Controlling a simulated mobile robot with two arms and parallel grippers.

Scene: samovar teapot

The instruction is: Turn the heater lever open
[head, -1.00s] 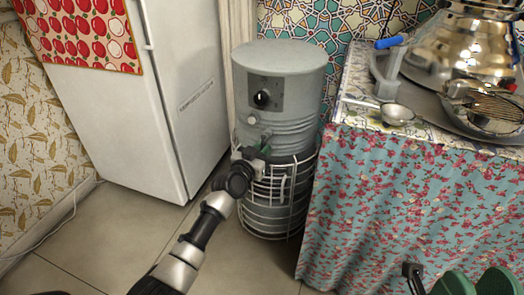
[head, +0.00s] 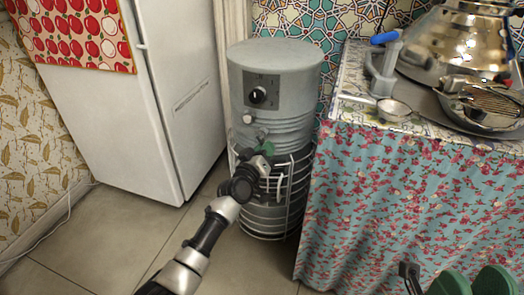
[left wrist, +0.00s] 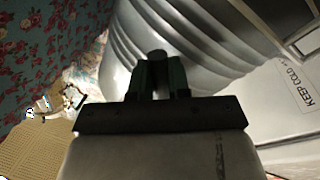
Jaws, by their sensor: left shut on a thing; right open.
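The heater (head: 272,105) is a tall grey ribbed cylinder with a black dial (head: 257,95) on its front. It fills the top of the left wrist view (left wrist: 200,35). My left gripper (head: 266,150) is at the heater's front, below the dial. Its green fingers are shut around the small heater lever, whose dark rounded end (left wrist: 158,55) shows between the fingertips (left wrist: 161,72) in the left wrist view. The rest of the lever is mostly hidden. My right gripper (head: 472,282) shows as two green fingers, apart and empty, at the bottom right.
A white wire rack (head: 290,190) surrounds the heater's lower part, close to my left gripper. A white fridge (head: 140,110) stands left. A cloth-covered table (head: 390,190) stands right, with a samovar (head: 465,45), a strainer (head: 393,108) and a tray. The floor in front is clear.

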